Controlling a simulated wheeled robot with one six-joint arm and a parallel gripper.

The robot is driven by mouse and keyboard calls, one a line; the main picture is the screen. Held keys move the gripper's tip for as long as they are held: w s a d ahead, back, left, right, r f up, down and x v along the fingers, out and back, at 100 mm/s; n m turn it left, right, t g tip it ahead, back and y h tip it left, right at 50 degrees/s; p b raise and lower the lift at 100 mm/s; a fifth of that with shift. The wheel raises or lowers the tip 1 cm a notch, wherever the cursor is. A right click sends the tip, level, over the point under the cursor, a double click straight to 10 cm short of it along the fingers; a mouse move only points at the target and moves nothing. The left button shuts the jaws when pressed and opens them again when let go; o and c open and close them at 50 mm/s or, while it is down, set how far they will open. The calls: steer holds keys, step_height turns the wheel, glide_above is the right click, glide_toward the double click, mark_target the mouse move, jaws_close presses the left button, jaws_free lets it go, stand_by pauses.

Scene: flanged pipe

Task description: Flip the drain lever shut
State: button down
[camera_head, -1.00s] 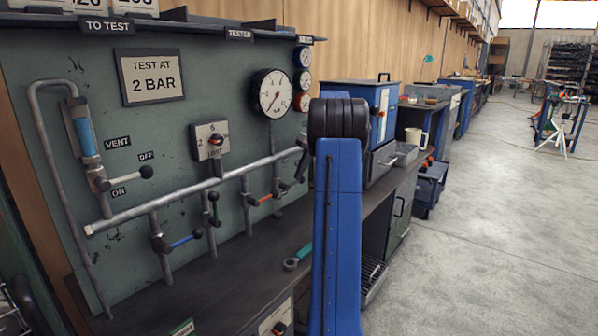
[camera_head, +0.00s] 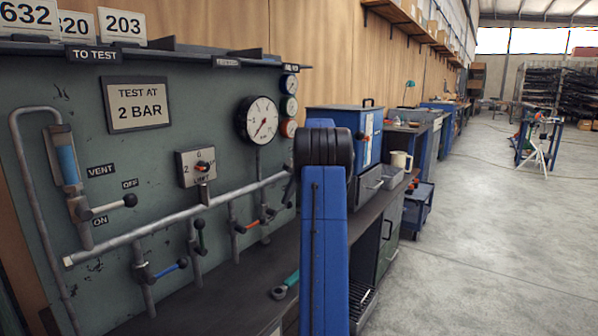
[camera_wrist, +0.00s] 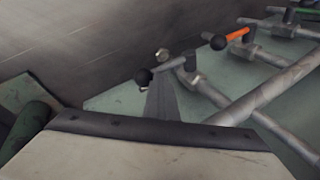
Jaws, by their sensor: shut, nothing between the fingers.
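No lever label reading "drain" is legible. In the wrist view my gripper (camera_wrist: 162,85) is a narrow dark wedge, shut and empty. It is close beside a lever whose black ball knob (camera_wrist: 143,77) and pipe valve (camera_wrist: 188,70) show on either side of it; contact cannot be told. An orange lever (camera_wrist: 238,34) with a black knob lies farther back. In the head view my blue arm hides the gripper. There the blue lever (camera_head: 170,269), green lever (camera_head: 200,238) and red-orange lever (camera_head: 250,226) sit along the pipe.
The sloping grey pipe (camera_head: 150,229) runs across the green panel (camera_head: 80,130). A vent valve (camera_head: 105,208), selector knob (camera_head: 197,167) and pressure gauge (camera_head: 257,120) are on it. A green-handled wrench (camera_head: 287,284) lies on the bench.

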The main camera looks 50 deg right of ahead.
steer(key=v, duration=1.7)
steer(key=shift+s, duration=0.25)
steer(key=shift+a, duration=0.1)
